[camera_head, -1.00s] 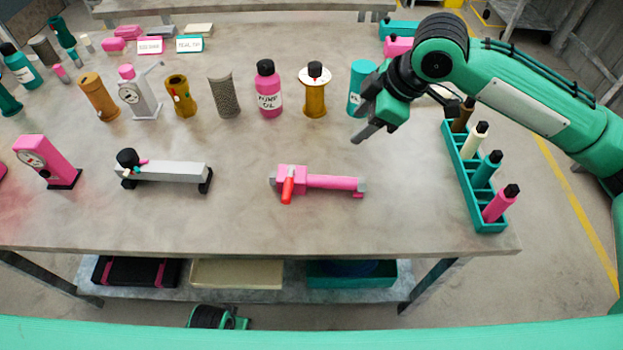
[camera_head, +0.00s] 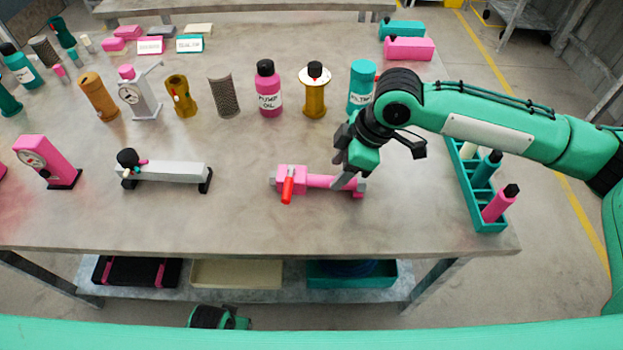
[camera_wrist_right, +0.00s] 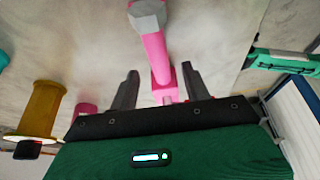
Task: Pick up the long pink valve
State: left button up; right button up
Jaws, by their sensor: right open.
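My right gripper (camera_head: 342,180) is open over the right part of the valve, fingers pointing down. In the right wrist view the pink valve (camera_wrist_right: 154,50) runs between the two spread fingers of the gripper (camera_wrist_right: 161,73), its grey end toward the top. I cannot tell whether the fingers touch it. My left gripper is not in view.
A teal rack (camera_head: 487,213) with upright bottles stands at the right table edge. Behind are a teal bottle (camera_head: 361,85), a gold cylinder (camera_head: 314,96) and a pink bottle (camera_head: 267,90). A grey valve (camera_head: 170,171) lies left. The table in front is clear.

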aim_at(332, 179)
jog(key=shift+x, duration=1.55)
jog(key=shift+d+f, duration=0.1)
jog(key=shift+f, duration=0.1)
jog(key=shift+w, duration=0.1)
grip_shut()
